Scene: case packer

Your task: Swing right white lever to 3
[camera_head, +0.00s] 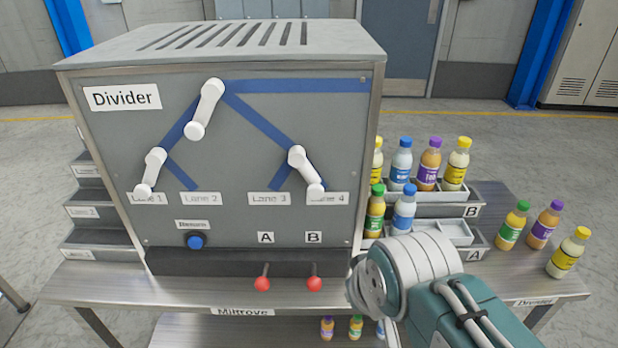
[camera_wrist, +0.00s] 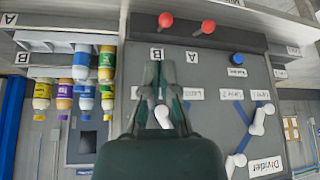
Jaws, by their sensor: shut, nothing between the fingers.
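The right white lever (camera_head: 306,172) hangs on the grey Divider panel (camera_head: 225,220). Its lower end points down and right, over the Lane 4 label (camera_head: 328,198). The Lane 3 label (camera_head: 269,199) is to its left. In the wrist view, which is upside down, part of this white lever (camera_wrist: 162,116) shows behind my gripper (camera_wrist: 160,66). My gripper's fingers are together and empty in front of the panel, near the B label. I cannot tell whether they touch the lever. In the head view my arm is at lower right and the fingertips are not visible.
The top lever (camera_head: 205,108) leans down-left, and the left lever (camera_head: 150,172) points to Lane 1. A blue button (camera_head: 195,242) and two red-knobbed levers (camera_head: 263,283) (camera_head: 314,284) sit below. Trays of bottles (camera_head: 460,231) and loose bottles (camera_head: 512,225) stand right.

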